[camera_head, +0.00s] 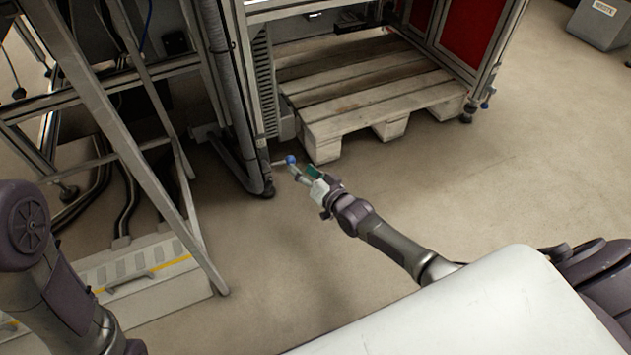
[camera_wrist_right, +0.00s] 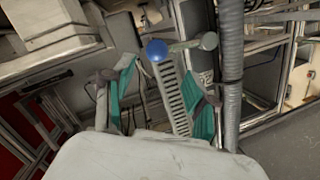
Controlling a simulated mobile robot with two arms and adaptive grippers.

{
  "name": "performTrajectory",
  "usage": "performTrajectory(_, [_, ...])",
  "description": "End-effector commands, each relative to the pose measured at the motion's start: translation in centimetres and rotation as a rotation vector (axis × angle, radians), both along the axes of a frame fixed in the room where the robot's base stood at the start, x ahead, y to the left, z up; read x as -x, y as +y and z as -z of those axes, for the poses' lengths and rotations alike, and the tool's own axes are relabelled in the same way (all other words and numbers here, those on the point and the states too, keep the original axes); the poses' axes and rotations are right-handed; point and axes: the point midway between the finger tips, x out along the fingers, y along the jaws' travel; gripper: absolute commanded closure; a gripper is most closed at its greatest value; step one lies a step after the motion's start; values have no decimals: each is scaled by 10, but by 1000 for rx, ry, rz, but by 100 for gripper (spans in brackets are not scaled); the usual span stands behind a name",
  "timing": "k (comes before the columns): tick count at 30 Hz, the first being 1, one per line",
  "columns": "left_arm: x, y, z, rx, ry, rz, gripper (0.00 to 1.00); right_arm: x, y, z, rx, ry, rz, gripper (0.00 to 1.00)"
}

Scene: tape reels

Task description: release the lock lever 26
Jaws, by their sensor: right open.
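A lock lever with a blue ball knob (camera_head: 291,159) sticks out low on the machine frame in the head view. In the right wrist view the blue knob (camera_wrist_right: 157,50) is on the left end of a short grey lever arm (camera_wrist_right: 184,45), whose other end is a round grey hub (camera_wrist_right: 208,41). My right gripper (camera_wrist_right: 162,92) is open, with teal finger pads. The knob appears between and beyond the fingertips, not gripped. In the head view my right gripper (camera_head: 303,173) is close to the knob. The left arm shows at the left edge; its gripper is out of view.
A wooden pallet (camera_head: 350,95) lies right behind the lever, under the machine. A thick grey vertical hose (camera_wrist_right: 231,60) runs right beside the hub. A slanted metal ladder-like frame (camera_head: 135,140) stands to the left. The floor (camera_head: 480,190) at right is clear.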

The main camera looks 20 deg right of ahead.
Motion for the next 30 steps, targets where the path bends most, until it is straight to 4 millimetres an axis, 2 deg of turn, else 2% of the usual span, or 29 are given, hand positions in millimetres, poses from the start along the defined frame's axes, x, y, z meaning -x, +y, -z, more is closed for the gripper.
performTrajectory(3, [0,0,0,0,-1,0,60,27,-6,-3,0,1,-2,43])
performTrajectory(10, [0,0,0,1,-1,0,60,58,-13,-8,0,0,-4,43])
performTrajectory(15, [0,0,0,1,-1,0,60,65,-14,-10,1,-1,-5,43])
performTrajectory(30, [0,0,-1,1,0,1,60,65,-14,-11,1,-2,-4,43])
